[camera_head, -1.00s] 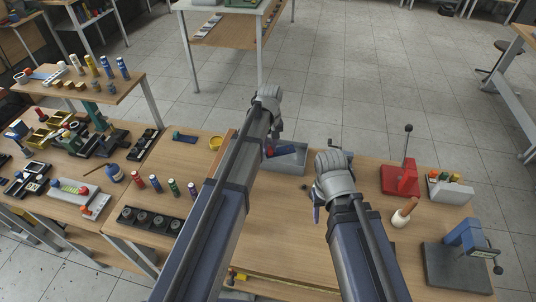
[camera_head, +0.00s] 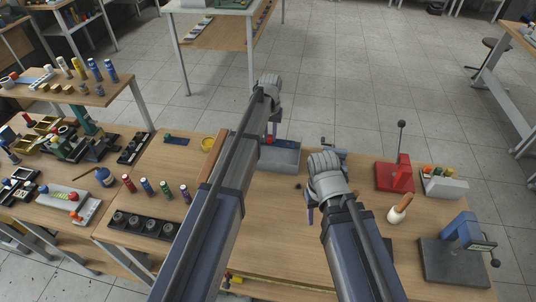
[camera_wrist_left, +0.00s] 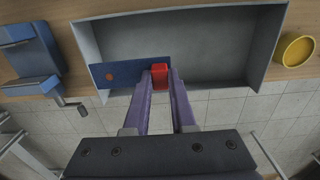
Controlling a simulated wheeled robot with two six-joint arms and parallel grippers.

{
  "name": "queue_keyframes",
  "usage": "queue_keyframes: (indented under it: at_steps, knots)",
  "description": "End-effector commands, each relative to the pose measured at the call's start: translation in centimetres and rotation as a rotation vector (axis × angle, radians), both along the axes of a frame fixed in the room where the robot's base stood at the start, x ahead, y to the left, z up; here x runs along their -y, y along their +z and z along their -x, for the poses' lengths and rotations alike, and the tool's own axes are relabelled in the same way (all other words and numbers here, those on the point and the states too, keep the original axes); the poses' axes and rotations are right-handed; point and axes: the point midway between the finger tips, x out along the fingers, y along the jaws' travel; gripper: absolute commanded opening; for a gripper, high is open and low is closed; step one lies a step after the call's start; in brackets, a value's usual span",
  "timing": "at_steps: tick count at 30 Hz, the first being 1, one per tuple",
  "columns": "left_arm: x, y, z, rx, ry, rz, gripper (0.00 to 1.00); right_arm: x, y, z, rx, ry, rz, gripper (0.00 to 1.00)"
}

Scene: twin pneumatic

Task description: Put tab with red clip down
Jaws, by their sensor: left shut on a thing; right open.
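My left gripper (camera_wrist_left: 160,76) is shut on the red clip (camera_wrist_left: 160,72). The clip is at one end of a flat blue tab (camera_wrist_left: 128,72) with an orange dot, which extends left in the left wrist view. The tab shows over the edge of a grey open tray (camera_wrist_left: 255,50); I cannot tell its exact height. In the head view, the red and blue piece (camera_head: 270,130) appears above the far side of the tray (camera_head: 280,158). My right gripper (camera_head: 311,207) is open, low over the bench right of the tray, its fingers partly hidden by its wrist.
A blue vise (camera_wrist_left: 30,55) and a yellow round dish (camera_wrist_left: 297,50) flank the tray. Another blue strip (camera_head: 177,140) lies left on the bench. Several small bottles stand at the left.

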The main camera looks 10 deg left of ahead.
Motion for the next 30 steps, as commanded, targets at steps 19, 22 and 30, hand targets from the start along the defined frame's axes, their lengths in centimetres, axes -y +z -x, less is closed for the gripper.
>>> queue_keyframes:
  at_steps: [19, 22, 30]
  knots:
    - [0.0, -6.0, 0.0, 0.000, 0.001, 0.000, 0.00, 0.0, -6.0, 0.0, 0.000, 0.000, 0.000, 0.50]
    - [0.0, -7.3, 0.0, 0.000, 0.001, 0.000, 0.00, 0.0, -7.3, 0.0, 0.000, 0.000, 0.000, 0.50]
    - [0.0, -8.0, 0.0, 0.000, 0.001, 0.000, 0.00, 0.0, -8.0, 0.0, 0.000, 0.000, 0.000, 0.50]
